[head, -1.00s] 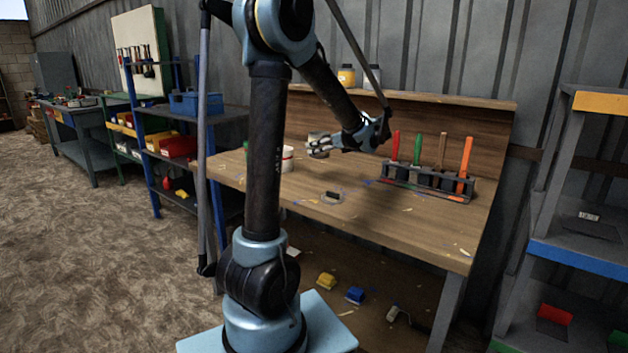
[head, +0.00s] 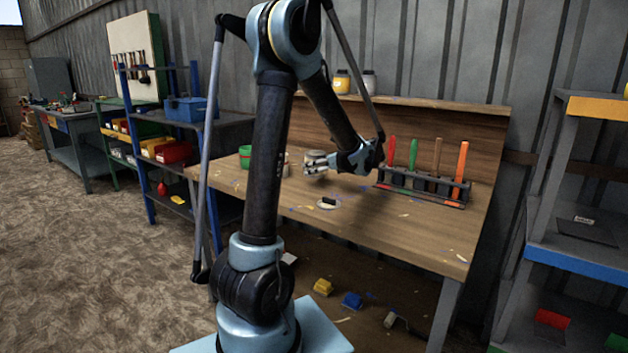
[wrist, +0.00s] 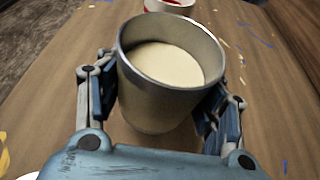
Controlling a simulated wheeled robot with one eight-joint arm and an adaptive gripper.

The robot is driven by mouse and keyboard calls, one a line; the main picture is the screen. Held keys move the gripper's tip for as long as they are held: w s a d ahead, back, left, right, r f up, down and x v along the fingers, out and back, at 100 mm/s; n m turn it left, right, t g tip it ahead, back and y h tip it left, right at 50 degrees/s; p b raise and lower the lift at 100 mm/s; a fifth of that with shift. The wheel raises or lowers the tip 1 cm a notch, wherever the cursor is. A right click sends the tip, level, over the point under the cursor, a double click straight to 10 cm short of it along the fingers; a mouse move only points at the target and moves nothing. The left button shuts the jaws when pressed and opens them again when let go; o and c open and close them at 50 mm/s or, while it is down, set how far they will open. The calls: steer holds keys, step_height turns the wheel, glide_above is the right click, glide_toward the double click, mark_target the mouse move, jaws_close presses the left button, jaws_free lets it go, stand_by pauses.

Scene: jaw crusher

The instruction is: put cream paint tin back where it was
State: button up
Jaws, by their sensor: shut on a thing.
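The cream paint tin (wrist: 160,95) is an open grey-rimmed tin with pale cream paint inside. In the wrist view it stands between the fingers of my gripper (wrist: 160,110), which are closed on its two sides. In the head view my gripper (head: 314,164) is over the workbench (head: 400,225), left of the tool rack, with the tin (head: 313,156) small at its fingers. I cannot tell whether the tin's base touches the bench top. A white tin with red paint (wrist: 170,4) shows beyond it in the wrist view.
A green tin (head: 245,156) stands on the bench's left part, partly behind my arm. A rack (head: 420,187) with several coloured-handled tools stands at right. Yellow (head: 342,82) and grey (head: 370,83) jars stand on the shelf.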

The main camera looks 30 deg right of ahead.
mark_target(315, 176)
steer(key=shift+f, duration=2.25)
steer(key=o, duration=1.5)
steer(key=shift+f, duration=0.1)
steer(key=v, duration=1.2)
